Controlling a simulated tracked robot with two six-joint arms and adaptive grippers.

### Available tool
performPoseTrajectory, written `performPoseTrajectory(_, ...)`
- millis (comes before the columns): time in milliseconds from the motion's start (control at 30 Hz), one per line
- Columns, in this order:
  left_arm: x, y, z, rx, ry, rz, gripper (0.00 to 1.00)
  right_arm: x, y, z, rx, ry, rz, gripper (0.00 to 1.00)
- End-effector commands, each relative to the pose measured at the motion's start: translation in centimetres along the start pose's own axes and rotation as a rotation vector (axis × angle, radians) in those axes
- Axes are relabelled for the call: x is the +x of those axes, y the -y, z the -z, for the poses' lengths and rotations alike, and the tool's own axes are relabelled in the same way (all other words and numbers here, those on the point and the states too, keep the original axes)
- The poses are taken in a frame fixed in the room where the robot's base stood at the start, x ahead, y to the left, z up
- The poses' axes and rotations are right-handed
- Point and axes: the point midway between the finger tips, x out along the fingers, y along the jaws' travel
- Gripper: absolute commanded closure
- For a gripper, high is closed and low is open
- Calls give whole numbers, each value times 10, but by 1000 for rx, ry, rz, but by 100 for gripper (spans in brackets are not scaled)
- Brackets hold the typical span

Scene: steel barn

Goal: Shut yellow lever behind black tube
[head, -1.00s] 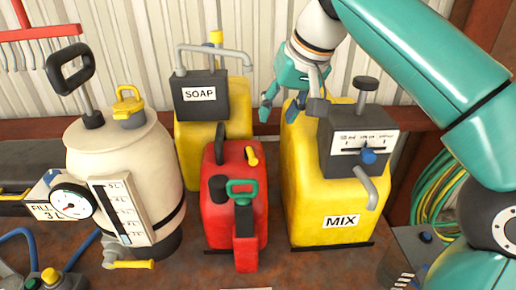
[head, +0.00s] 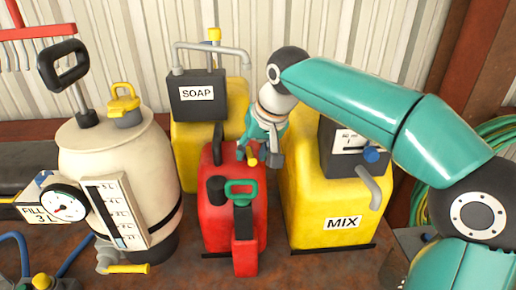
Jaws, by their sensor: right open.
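The red can (head: 219,224) stands on the bench, with a black tube-like part (head: 243,220) at its front under a green handle (head: 241,187). A small yellow lever (head: 251,161) sits on the can's top, behind that black part. My right gripper (head: 259,156) is open and reaches down over the lever, one finger on each side of it in this view. I cannot tell whether the fingers touch it, and they hide part of it. My left gripper is not in view.
The yellow MIX container (head: 308,222) stands close right of the red can, partly behind my right arm. The yellow SOAP container (head: 190,153) is behind left. A cream sprayer tank (head: 83,158) with a yellow-handled tap (head: 128,268) stands left.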

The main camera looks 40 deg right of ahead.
Motion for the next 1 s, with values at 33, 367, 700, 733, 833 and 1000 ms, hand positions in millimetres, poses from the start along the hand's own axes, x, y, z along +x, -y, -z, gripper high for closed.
performPoseTrajectory(33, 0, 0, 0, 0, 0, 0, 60, 0, 0, 0, 0, 0, 0, 59)
performPoseTrajectory(367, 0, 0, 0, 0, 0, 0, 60, 0, 0, 0, 0, 0, 0, 100)
performPoseTrajectory(700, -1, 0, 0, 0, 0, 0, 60, -1, 2, 0, 59, -13, -27, 100)
performPoseTrajectory(733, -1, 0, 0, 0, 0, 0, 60, 0, 3, 0, 76, -18, -34, 100)
performPoseTrajectory(833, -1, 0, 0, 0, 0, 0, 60, 0, 5, 0, 134, -30, -58, 100)
performPoseTrajectory(1000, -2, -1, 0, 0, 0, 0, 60, 0, 6, 0, 180, -41, -75, 100)
